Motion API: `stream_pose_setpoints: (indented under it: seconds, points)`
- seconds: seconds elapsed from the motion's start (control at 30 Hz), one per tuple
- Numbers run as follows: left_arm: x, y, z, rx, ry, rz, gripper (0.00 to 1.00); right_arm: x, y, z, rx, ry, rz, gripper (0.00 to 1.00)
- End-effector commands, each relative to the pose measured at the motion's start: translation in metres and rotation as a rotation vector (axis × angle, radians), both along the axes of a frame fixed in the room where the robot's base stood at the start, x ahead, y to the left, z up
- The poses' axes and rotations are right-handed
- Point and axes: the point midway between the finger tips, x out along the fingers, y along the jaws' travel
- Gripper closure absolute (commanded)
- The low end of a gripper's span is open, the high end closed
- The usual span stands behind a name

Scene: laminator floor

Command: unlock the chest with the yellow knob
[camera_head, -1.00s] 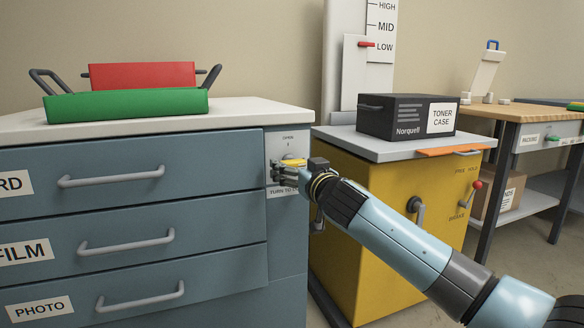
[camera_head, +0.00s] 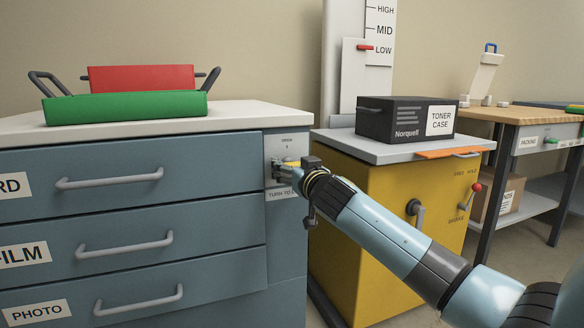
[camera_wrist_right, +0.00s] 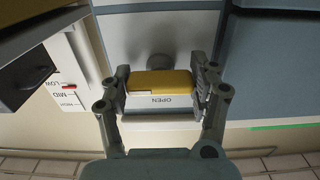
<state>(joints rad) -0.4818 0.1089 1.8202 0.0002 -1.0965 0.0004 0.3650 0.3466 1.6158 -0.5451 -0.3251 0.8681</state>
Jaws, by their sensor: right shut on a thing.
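The blue-grey chest (camera_head: 212,202) stands at the left with drawers labelled FILM and PHOTO, among others. The yellow knob (camera_head: 291,164) sits on the light plate (camera_head: 288,145) at the right end of its front, mostly hidden by my gripper in the head view. In the right wrist view the knob (camera_wrist_right: 161,84) is a yellow bar between the fingers, with the word OPEN on the plate beside it. My right gripper (camera_head: 286,170) is shut on the knob; its fingers also show in the right wrist view (camera_wrist_right: 160,90). My left gripper is not in view.
A yellow cabinet (camera_head: 365,235) with a black toner case (camera_head: 405,118) stands close at the right. A wooden bench (camera_head: 520,116) is farther right.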

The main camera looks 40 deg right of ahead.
Motion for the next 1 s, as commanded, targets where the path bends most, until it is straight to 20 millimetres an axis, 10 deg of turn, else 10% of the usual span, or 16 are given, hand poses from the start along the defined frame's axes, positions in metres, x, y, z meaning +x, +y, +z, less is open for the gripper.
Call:
stream_pose_setpoints:
  seconds: [1.0]
  points:
    - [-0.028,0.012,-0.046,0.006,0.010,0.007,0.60,0.000,0.000,0.002,-0.576,0.138,0.001,0.71]
